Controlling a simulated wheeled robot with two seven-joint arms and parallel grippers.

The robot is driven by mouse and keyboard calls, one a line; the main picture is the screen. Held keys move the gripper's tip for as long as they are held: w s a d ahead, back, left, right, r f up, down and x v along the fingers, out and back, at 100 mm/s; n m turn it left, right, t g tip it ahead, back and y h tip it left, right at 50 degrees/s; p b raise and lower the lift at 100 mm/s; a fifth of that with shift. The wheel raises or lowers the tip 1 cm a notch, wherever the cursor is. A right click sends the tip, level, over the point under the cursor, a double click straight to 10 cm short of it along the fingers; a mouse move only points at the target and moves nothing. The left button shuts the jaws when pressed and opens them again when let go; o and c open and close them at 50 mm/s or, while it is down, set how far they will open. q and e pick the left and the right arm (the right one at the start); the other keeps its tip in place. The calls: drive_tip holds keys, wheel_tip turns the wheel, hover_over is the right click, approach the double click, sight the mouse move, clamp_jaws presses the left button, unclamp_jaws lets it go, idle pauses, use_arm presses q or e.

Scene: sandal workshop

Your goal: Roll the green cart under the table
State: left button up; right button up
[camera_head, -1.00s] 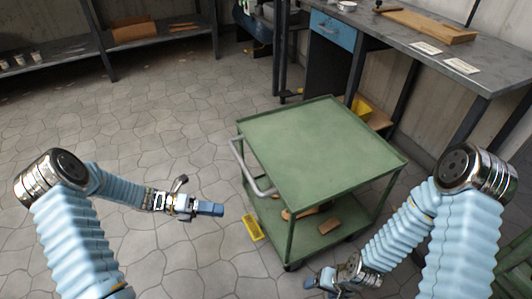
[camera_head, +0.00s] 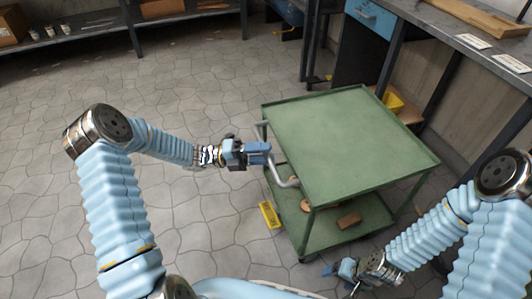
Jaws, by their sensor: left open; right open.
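The green cart (camera_head: 345,140) stands on the tiled floor in front of me, right of the picture's middle. It has a flat, empty top and a lower shelf. Its grey bar handle (camera_head: 285,183) is on its left side. My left gripper (camera_head: 262,153) is open beside the handle, and its fingers overlap the handle in the picture; I cannot tell if they touch. My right gripper (camera_head: 338,270) is open, low in front of the cart's near side. The table (camera_head: 440,30) is a dark workbench behind the cart on the right, with a blue drawer (camera_head: 370,17).
Brown pieces, among them a block (camera_head: 349,220), lie on the cart's lower shelf. A yellow object (camera_head: 269,215) lies on the floor left of the cart. A shelf (camera_head: 120,20) stands at the back left. The floor at left is clear.

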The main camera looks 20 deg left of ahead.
use_arm(q)
drive_tip(key=shift+w+d+r, duration=0.1)
drive_tip(key=shift+d, duration=0.4)
drive_tip(key=shift+c, duration=0.2)
clamp_jaws()
